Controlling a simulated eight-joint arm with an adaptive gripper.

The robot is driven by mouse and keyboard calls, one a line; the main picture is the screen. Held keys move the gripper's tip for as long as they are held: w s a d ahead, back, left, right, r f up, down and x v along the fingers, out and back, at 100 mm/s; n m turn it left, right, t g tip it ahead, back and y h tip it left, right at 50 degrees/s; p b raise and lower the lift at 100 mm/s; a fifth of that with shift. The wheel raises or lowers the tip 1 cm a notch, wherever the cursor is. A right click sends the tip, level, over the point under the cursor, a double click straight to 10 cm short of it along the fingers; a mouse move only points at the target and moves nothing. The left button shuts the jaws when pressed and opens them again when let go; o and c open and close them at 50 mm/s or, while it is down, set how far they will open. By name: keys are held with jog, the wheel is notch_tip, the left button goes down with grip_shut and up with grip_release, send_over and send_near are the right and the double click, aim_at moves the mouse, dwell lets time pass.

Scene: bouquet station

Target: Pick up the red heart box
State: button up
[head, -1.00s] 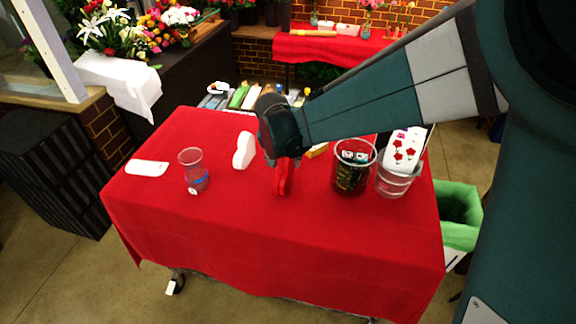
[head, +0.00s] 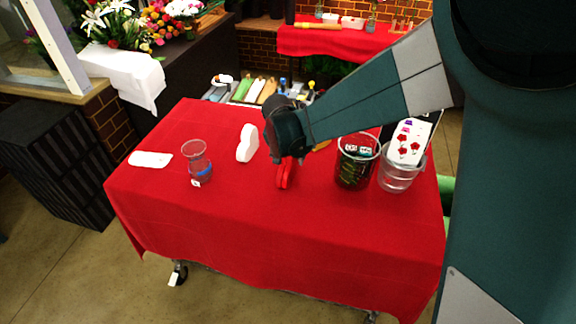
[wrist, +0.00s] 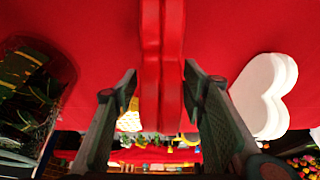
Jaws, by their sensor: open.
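The red heart box (head: 284,173) stands on edge on the red-clothed table (head: 262,240), near its middle. In the wrist view the red heart box (wrist: 162,60) shows as an upright red shape with a seam down its middle, between and ahead of the fingers. My gripper (wrist: 160,82) is open, with one finger to each side of the box. I see a gap on both sides and no contact. In the head view my gripper (head: 290,152) is just above and behind the box and hides its upper part.
A white heart box (head: 247,143) stands left of the red one. A glass vase (head: 197,163) and a white cloth (head: 150,159) are further left. A dark-filled glass bucket (head: 356,162) and a clear bucket (head: 398,175) stand to the right. The front of the table is clear.

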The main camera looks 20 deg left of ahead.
jog(key=shift+c, duration=0.5)
jog(key=c, duration=0.9)
jog(key=shift+r, duration=0.1)
jog(key=shift+c, duration=0.2)
jog(key=shift+r+p, duration=0.4)
jog(key=shift+r, duration=4.55)
